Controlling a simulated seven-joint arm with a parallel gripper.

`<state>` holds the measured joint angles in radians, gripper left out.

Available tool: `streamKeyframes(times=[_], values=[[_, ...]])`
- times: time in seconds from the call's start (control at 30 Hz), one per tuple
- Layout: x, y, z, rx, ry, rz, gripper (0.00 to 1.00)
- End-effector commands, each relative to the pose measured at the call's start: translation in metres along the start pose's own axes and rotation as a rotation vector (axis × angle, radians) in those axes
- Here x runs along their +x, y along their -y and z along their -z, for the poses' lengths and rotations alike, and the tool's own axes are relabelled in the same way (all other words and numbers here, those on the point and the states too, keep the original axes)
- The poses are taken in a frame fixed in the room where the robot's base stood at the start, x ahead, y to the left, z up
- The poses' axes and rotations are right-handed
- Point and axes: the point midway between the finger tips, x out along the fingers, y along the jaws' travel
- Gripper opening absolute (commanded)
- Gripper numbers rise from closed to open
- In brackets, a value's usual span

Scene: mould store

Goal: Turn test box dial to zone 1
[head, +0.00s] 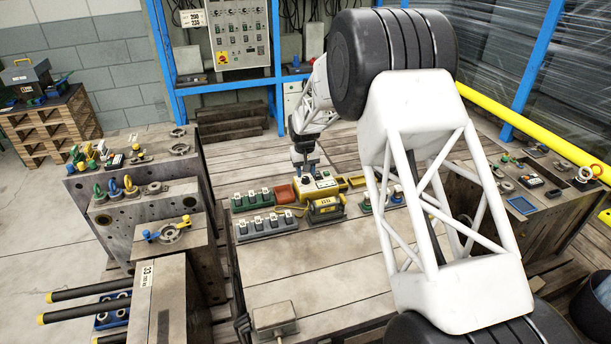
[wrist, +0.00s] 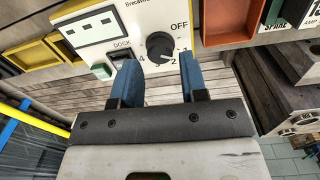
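The test box is a yellow box with a white face (head: 316,185) on the bench in the head view. In the wrist view its white panel (wrist: 98,30) fills the upper part, with a round black dial (wrist: 160,45). Labels OFF, 1, 2 and 4 are readable around the dial. I cannot tell for sure which mark the dial points at. My gripper (wrist: 157,60) is open, its two blue fingers apart with the dial between and just beyond their tips. Contact is not visible. In the head view my gripper (head: 306,168) is over the box, its fingertips small.
Grey and green racks of small parts (head: 262,225) stand left of the box. A red tray (head: 284,194) is beside it, and a yellow-and-black device (head: 326,208) lies in front. A yellow tray (wrist: 35,58) adjoins the panel. The bench front is mostly clear.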

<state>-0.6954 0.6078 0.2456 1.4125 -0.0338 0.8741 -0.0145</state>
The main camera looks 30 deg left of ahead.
Motion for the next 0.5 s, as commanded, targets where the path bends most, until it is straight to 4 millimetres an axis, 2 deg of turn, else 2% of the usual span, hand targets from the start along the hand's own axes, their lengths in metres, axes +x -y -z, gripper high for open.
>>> streamKeyframes(times=[0.3, 0.5], values=[[-0.04, 0.0, 0.0, 0.0, 0.0, 0.0, 0.4], [-0.052, 0.0, 0.0, 0.0, 0.001, 0.0, 0.4]])
